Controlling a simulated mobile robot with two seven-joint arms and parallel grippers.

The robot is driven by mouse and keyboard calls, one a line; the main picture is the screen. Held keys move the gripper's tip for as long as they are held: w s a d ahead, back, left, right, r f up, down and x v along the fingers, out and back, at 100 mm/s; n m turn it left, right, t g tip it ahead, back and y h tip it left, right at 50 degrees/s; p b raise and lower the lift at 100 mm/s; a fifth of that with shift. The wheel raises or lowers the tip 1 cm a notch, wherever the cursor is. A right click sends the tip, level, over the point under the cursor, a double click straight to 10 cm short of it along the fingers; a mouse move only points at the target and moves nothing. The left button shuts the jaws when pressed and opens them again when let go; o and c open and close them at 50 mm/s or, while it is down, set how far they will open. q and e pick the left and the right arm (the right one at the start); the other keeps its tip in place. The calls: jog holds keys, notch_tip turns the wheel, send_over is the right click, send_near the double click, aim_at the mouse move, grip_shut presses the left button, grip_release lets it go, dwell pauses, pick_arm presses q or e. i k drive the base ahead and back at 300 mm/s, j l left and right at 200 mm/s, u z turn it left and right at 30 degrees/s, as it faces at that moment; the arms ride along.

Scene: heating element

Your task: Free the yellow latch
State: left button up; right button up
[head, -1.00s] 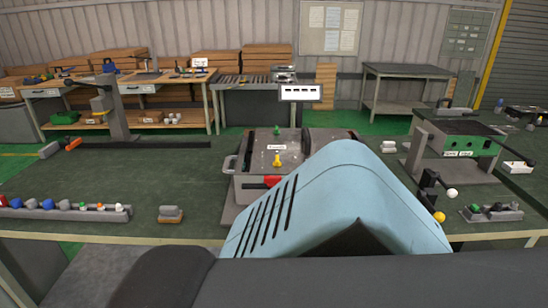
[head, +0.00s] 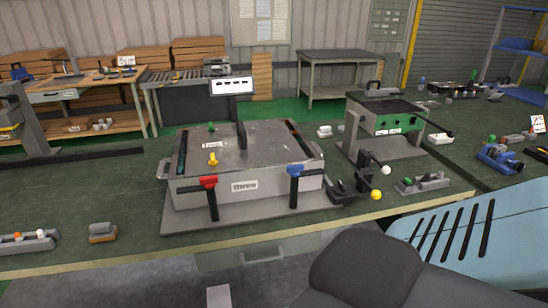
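A grey metal box (head: 250,150) sits on a flat grey base on the green-topped bench. A small upright yellow piece, which looks like the yellow latch (head: 212,159), stands on the left part of its lid by a small label. A green piece (head: 211,127) stands behind it. A red-topped latch (head: 209,183) and a blue-topped latch (head: 296,171) hang on the box's front with dark handles pointing down. Neither gripper shows; only light blue and dark parts of my own body are at the lower right, apart from the box in the picture.
A green-and-grey device (head: 385,122) stands to the right, with a white ball (head: 386,170) and yellow ball (head: 376,195) near it. A small block (head: 103,232) and a parts rack (head: 28,240) lie left. The bench before the box is narrow.

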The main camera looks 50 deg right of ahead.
aim_at(213, 162)
jog(key=z, duration=1.1)
jog(key=i, duration=0.1)
